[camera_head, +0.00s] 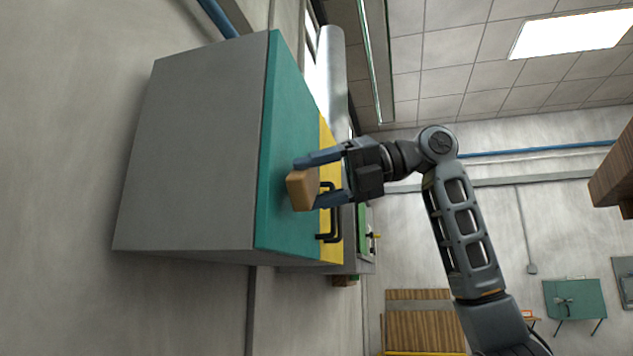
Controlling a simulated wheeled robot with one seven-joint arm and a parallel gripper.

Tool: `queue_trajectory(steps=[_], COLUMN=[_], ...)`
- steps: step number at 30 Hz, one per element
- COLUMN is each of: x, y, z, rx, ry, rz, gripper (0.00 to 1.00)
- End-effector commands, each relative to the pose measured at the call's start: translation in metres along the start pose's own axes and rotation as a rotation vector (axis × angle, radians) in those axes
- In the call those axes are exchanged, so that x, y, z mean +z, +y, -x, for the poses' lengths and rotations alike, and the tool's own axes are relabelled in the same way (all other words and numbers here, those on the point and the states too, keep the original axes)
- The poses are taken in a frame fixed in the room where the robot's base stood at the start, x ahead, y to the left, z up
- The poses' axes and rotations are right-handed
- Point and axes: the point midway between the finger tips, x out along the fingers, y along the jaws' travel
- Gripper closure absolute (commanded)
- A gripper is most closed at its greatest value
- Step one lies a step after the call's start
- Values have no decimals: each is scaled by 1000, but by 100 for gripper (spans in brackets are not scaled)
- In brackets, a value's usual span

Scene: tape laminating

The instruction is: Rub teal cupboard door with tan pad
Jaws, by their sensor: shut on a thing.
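The teal cupboard door (283,130) is on the front of a grey cupboard (195,150) at the left of the view. A yellow strip (326,148) with black handles (333,232) runs along the door's right side. My gripper (318,181) is in front of the door, its two blue-grey fingers shut on the tan pad (303,188). The pad overlaps the lower middle of the teal surface in the picture. I cannot tell whether the pad touches the door. The fingers and pad hide part of the door and strip.
The cupboard is against a grey wall (60,160). A large silver duct (331,75) lies beyond it. A wooden slatted panel (420,320) and a teal table (575,300) are far off at the lower right. A brown wooden box (612,175) is at the right edge.

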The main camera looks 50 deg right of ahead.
Motion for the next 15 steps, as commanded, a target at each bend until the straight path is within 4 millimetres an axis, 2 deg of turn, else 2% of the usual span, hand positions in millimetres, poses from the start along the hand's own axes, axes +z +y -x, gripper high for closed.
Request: queue_trajectory(steps=[15], x=[4], y=[0], z=[-8], rx=[0], ry=[0], rz=[0], gripper=[57])
